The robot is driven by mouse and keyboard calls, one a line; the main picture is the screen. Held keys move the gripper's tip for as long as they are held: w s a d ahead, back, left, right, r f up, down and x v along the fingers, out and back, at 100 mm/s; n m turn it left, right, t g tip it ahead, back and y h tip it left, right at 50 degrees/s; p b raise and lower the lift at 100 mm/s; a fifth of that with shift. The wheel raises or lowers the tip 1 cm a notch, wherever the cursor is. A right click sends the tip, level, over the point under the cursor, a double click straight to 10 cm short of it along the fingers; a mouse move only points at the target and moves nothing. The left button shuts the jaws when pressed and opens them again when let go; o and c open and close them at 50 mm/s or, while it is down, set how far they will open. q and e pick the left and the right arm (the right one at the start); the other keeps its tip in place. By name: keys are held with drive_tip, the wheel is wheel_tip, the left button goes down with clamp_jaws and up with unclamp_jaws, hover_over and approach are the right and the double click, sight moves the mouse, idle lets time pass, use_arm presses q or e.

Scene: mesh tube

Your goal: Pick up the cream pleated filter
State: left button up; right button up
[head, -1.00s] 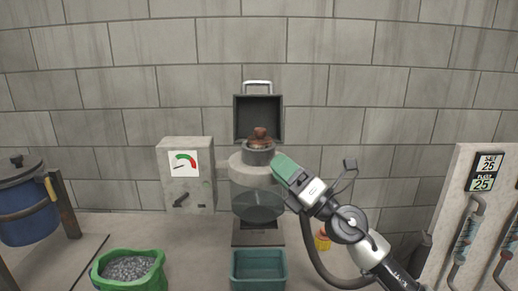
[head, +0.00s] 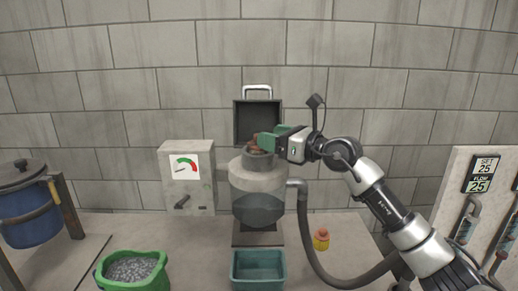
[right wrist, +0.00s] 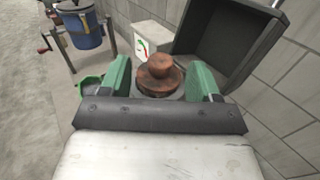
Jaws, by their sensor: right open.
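I cannot make out a cream pleated filter in either view. A rusty brown knobbed piece (head: 254,146) sits in the neck of a grey vessel (head: 257,178) with a clear lower bowl. My right gripper (head: 266,142), with green fingers, is at the neck from the right. In the right wrist view its open fingers (right wrist: 163,75) stand on either side of the brown piece (right wrist: 160,75), with gaps visible. The inside of the vessel is hidden. My left gripper is not in view.
An open dark box lid (head: 257,120) stands behind the neck. A teal bin (head: 258,271) is below the vessel. A gauge box (head: 187,178) and green sack of grey granules (head: 130,270) are left. A hose (head: 306,235) and small yellow item (head: 321,240) are right.

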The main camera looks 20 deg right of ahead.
sight(253, 149)
drive_tip(key=p+x, duration=0.1)
drive_tip(key=x, duration=0.2)
drive_tip(key=shift+w+a+f+p, duration=0.2)
drive_tip(key=shift+w+f+p, duration=0.05)
drive_tip(key=shift+w+p, duration=0.1)
drive_tip(key=shift+w+a+f, duration=0.15)
drive_tip(key=shift+w+a, duration=0.1)
drive_tip(key=shift+s+d, duration=0.15)
drive_tip(key=c, duration=1)
